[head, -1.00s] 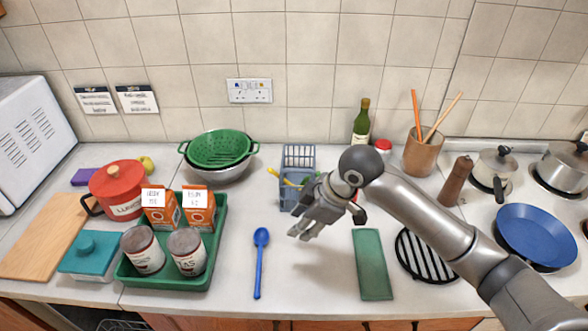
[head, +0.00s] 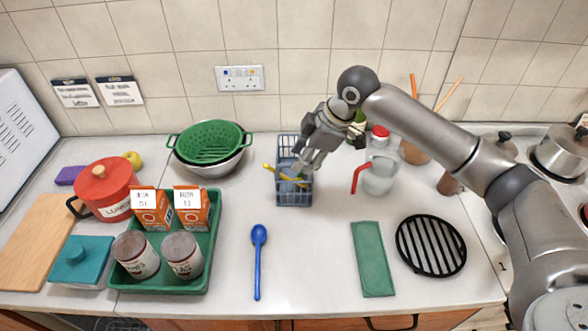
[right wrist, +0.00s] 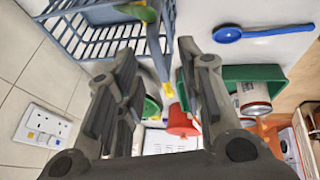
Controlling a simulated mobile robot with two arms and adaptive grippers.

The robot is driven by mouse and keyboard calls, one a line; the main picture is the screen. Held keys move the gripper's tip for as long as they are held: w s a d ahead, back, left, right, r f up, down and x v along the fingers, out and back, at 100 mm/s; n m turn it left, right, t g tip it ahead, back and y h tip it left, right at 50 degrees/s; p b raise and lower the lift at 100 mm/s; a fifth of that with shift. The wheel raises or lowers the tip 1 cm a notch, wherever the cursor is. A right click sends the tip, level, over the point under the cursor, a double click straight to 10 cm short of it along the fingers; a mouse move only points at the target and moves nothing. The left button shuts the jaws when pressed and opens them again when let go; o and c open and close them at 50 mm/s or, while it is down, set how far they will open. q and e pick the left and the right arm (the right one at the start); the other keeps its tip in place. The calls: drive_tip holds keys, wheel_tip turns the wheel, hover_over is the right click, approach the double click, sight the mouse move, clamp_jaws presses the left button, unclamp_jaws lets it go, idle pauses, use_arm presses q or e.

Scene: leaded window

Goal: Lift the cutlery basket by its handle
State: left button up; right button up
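The blue-grey cutlery basket (head: 294,198) stands on the counter below the wall socket, with yellow and green cutlery handles in it. My right gripper (head: 301,168) is over the basket's right side and hides part of it. In the right wrist view the basket's lattice wall (right wrist: 95,38) is at the upper left. A blue-grey bar, seemingly its handle (right wrist: 157,50), reaches between the two open fingers (right wrist: 155,75). I cannot tell whether a finger touches it. My left gripper is not in view.
A green colander in a metal bowl (head: 243,163) stands left of the basket. A glass jug with a red handle (head: 380,178) stands to its right. A blue spoon (head: 257,262) and a green cloth (head: 372,258) lie in front, with clear counter between them.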

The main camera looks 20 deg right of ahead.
drive_tip(key=p+x, duration=0.1)
drive_tip(key=x, duration=0.1)
drive_tip(key=p+x, duration=0.1)
drive_tip(key=x, duration=0.1)
drive_tip(key=shift+w+a, duration=0.15)
drive_tip(key=shift+a, duration=0.2)
drive_tip(key=shift+w+f, duration=0.1)
drive_tip(key=shift+f, duration=0.25)
clamp_jaws()
drive_tip(key=shift+r, duration=0.1)
